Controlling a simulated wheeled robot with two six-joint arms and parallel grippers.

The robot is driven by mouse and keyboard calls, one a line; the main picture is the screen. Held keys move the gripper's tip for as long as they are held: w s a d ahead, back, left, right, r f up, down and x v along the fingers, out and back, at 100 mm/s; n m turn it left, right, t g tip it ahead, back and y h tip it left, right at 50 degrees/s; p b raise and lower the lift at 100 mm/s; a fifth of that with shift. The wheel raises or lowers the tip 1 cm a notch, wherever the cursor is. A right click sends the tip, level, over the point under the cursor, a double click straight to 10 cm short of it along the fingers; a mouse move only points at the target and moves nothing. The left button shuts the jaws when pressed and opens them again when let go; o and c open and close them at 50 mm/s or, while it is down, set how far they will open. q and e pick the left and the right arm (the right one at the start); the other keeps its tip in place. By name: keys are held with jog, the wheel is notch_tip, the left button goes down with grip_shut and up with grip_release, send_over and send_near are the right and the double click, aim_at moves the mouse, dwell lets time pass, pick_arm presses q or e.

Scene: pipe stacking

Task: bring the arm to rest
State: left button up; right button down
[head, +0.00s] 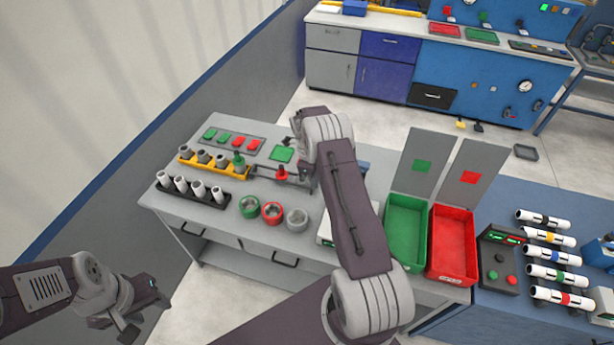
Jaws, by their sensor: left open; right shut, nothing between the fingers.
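My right arm reaches up over the grey workbench (222,226). My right gripper (293,146), small and partly hidden by its wrist, is shut and empty near the green square (282,154) at the back of the bench. My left gripper (142,308) is open and empty at the lower left, in front of the bench and apart from it.
A black rack (188,192) holds several white pipes; a yellow rack (205,163) stands behind. Green (250,207), red (272,213) and grey (297,219) rings lie near the front edge. A green bin (404,228) and red bin (452,245) stand right of my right arm.

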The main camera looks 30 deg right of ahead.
jog(key=w+a+r+n+t+b, duration=0.2)
jog(key=w+a+r+b, duration=0.1)
jog(key=a+r+b, duration=0.3)
jog(key=s+a+r+n+b, duration=0.2)
jog(key=s+a+r+n, duration=0.2)
jog(key=s+a, duration=0.25)
pick_arm(q)
notch_tip(320, 180, down, 10)
jog(key=b, duration=0.1)
jog(key=shift+r+b, duration=0.15)
jog(key=shift+b, duration=0.2)
pick_arm(e)
jog(key=s+a+f+n, duration=0.3)
jog(key=s+n, duration=0.6)
jog(key=n, duration=0.1)
jog(key=s+a+f+n+y, duration=0.1)
jog(key=s+a+f+n, duration=0.1)
jog(key=s+n, duration=0.6)
jog(key=f+n, duration=0.1)
jog(key=n, duration=0.2)
jog(key=shift+s+a+n+y, duration=0.3)
jog(key=shift+s+a, duration=0.1)
